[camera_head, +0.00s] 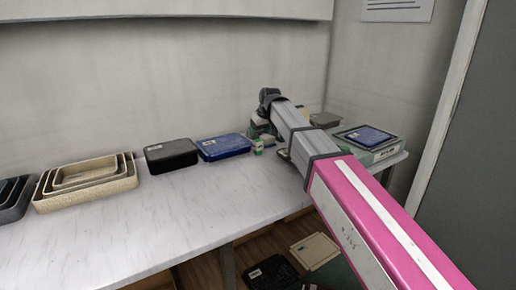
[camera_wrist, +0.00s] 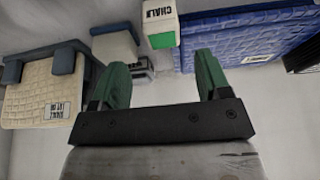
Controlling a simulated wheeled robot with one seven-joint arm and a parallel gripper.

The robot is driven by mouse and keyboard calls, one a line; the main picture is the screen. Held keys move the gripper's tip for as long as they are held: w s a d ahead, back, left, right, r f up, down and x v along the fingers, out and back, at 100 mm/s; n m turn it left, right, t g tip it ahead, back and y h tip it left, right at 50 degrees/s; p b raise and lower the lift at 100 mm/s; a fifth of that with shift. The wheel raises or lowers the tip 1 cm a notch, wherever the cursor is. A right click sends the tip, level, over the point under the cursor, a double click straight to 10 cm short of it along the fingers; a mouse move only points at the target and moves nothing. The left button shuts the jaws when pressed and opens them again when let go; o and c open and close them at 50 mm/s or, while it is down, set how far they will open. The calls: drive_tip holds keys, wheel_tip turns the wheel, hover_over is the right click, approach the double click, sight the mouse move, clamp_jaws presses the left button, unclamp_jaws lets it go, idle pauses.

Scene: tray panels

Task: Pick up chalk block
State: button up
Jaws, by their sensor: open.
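The chalk block (camera_wrist: 160,14) is a small white block with a CHALK label and a green end. In the wrist view it is at the top, just beyond and between my open green fingertips. My gripper (camera_wrist: 157,62) is empty, and a gap separates it from the block. In the head view the chalk block (camera_head: 257,146) appears as a small green and white shape on the table, right of the blue tray. My gripper is at the end of my arm there, beside the block and partly hidden by the wrist.
The blue tray (camera_wrist: 245,38) stands close beside the block. A pale box (camera_wrist: 115,46) and a cream tray with a label (camera_wrist: 40,98) are on the other side. A black tray (camera_head: 171,156) and nested beige trays (camera_head: 88,200) stand farther left. The table front (camera_head: 150,235) is clear.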

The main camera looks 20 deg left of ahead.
sight(258, 141)
drive_tip(key=x, duration=0.4)
drive_tip(key=shift+s+f, duration=0.3)
drive_tip(key=shift+f, duration=0.05)
drive_tip(key=c, duration=1)
drive_tip(key=shift+r, duration=0.15)
